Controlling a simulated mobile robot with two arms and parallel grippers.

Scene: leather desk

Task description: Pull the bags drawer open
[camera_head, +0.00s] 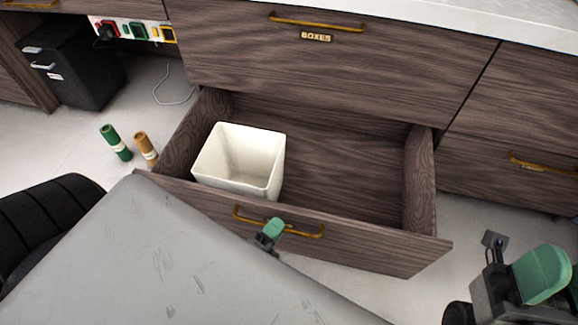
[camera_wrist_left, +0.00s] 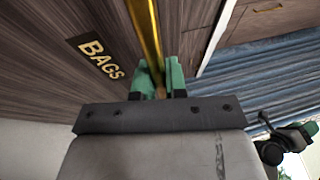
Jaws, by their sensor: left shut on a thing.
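The bags drawer (camera_head: 330,240) is a dark wood-grain drawer that stands well out from the cabinet in the head view. A white square bin (camera_head: 240,160) sits inside at its left; the rest of the visible floor is bare. My left gripper (camera_head: 271,230) is at the brass handle (camera_head: 305,233) on the drawer front. In the left wrist view, its green fingers (camera_wrist_left: 160,78) are shut on the handle (camera_wrist_left: 146,35), next to the gold BAGS label (camera_wrist_left: 101,58). My right gripper (camera_head: 540,275) is at the lower right, apart from the drawer; its jaw gap is hidden.
The closed boxes drawer (camera_head: 360,60) is above, with its own handle (camera_head: 318,22). A black chair (camera_head: 45,220) is at lower left.

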